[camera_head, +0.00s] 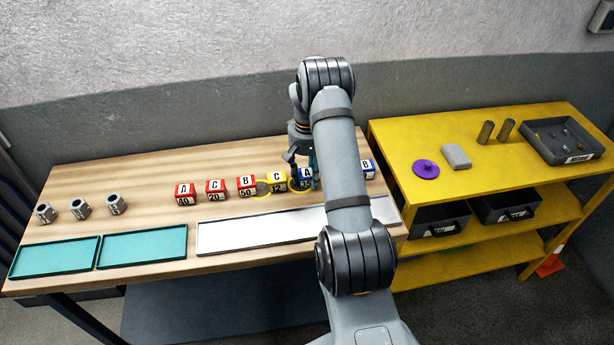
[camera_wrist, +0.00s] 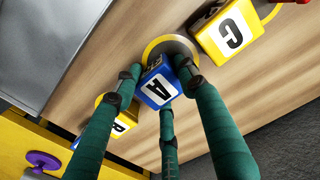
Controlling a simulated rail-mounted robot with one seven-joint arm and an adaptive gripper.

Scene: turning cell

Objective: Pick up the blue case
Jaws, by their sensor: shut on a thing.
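The blue case (camera_head: 308,173) is a small block with a white label marked "A". It is in the row of cases on the wooden table, partly hidden by my gripper (camera_head: 300,177). In the wrist view, the blue case (camera_wrist: 159,88) is between the dark green fingers of my gripper (camera_wrist: 160,82), which is shut on it. A round grey disc with a yellow rim (camera_wrist: 170,46) shows right beside the case. I cannot tell whether the case is clear of the table.
A yellow "C" case (camera_head: 277,181) stands close to the left, then several red cases (camera_head: 246,186). Another blue case (camera_head: 367,168) is to the right, beyond my arm. A long metal tray (camera_head: 260,233) lies in front. A yellow shelf (camera_head: 400,170) stands at the right.

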